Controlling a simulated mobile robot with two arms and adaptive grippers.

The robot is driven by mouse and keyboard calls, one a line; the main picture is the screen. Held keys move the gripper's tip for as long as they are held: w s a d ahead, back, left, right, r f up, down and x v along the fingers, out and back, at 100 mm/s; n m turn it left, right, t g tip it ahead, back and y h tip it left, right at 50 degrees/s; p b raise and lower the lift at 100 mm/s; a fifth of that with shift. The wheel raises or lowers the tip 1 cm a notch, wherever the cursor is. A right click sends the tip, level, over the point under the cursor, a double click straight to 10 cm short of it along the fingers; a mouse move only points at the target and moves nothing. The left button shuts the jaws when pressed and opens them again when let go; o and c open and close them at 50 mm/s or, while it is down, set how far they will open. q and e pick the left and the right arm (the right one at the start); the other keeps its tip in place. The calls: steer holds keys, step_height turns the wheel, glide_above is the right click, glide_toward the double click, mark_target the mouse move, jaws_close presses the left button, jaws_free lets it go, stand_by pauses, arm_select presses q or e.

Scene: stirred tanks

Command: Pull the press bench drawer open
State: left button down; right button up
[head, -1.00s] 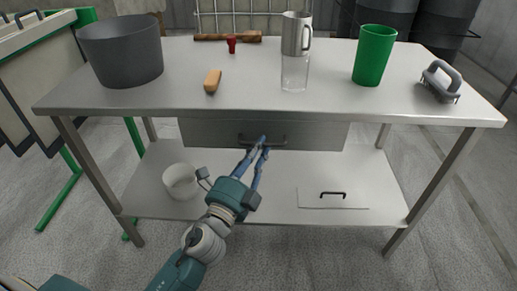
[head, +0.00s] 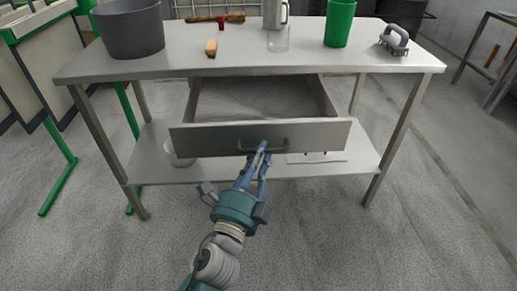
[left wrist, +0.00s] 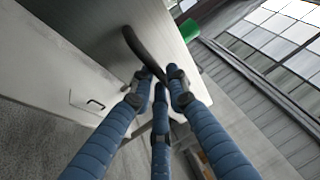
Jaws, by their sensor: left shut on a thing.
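The press bench drawer (head: 200,139) is pulled well out from under the bench top, and its inside looks empty. Its dark bar handle (head: 272,147) is on the middle of the drawer front. My left gripper (head: 262,150) is shut on the handle, in front of the drawer. In the left wrist view the fingers close around the dark handle (left wrist: 138,48), with the grey drawer front (left wrist: 105,25) behind it. My right gripper is in neither view.
The bench top (head: 250,62) carries a grey pot (head: 130,30), a brush (head: 211,47), a clear glass (head: 278,40), a metal jug (head: 275,12), a green cup (head: 339,24) and a grey handled tool (head: 394,42). A lower shelf (head: 150,160) holds a white container, partly hidden. Floor in front is free.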

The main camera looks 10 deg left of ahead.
arm_select(q)
steer(key=shift+s+d, duration=0.2)
steer(key=shift+s, duration=0.6)
steer(key=shift+s+d, duration=0.2)
steer(key=shift+s, duration=0.55)
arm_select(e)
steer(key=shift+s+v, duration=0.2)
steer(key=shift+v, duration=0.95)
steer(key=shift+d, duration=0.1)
arm_select(q)
steer(key=c, duration=1.7)
jaws_free()
steer(key=shift+o, duration=0.2)
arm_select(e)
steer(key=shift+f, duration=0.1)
